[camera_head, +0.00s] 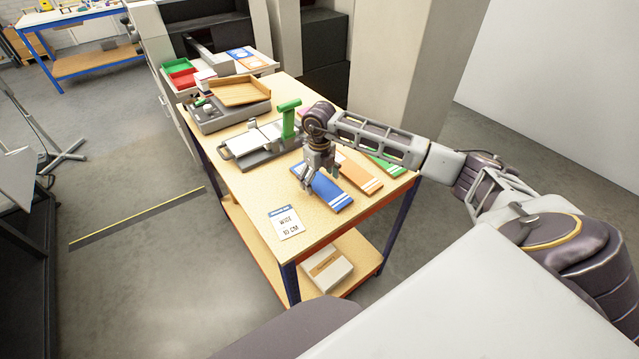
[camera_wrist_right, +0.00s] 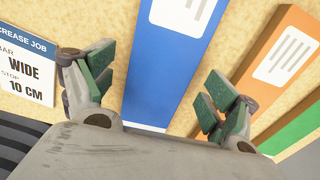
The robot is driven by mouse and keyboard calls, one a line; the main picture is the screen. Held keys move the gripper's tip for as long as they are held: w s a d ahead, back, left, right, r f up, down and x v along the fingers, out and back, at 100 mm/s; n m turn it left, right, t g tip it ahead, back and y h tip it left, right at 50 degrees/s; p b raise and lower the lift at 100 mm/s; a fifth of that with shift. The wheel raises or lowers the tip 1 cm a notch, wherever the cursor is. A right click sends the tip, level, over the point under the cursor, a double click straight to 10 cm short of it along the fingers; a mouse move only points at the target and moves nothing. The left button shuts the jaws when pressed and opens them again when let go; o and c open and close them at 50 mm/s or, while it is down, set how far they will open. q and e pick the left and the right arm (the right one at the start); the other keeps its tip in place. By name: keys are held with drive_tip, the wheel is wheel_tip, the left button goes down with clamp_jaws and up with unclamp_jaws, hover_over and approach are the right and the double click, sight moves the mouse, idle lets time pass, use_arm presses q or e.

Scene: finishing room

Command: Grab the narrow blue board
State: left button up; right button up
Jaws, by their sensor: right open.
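A blue board (camera_head: 327,192) with white stripes at its near end lies flat on the wooden table. My right gripper (camera_head: 320,180) is above the board, pointing down, and hides part of it. In the right wrist view the blue board (camera_wrist_right: 172,60) with its white label runs between the open, green-padded fingers of the right gripper (camera_wrist_right: 155,92). Nothing is held. The exact height above the board is hard to tell. My left gripper is not in view.
An orange board (camera_head: 358,176) and a green board (camera_head: 388,166) lie to the right. A job card (camera_head: 286,222) reading "WIDE" and "10 CM" lies to the left. A creasing device (camera_head: 262,150) with a green handle (camera_head: 288,120) and a wooden tray (camera_head: 240,92) stand farther back.

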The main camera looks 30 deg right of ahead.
sight(320, 183)
drive_tip(key=shift+f, duration=0.1)
idle(0.4)
drive_tip(key=c, duration=1.1)
drive_tip(key=shift+r+b, duration=0.8)
drive_tip(key=shift+r, duration=4.25)
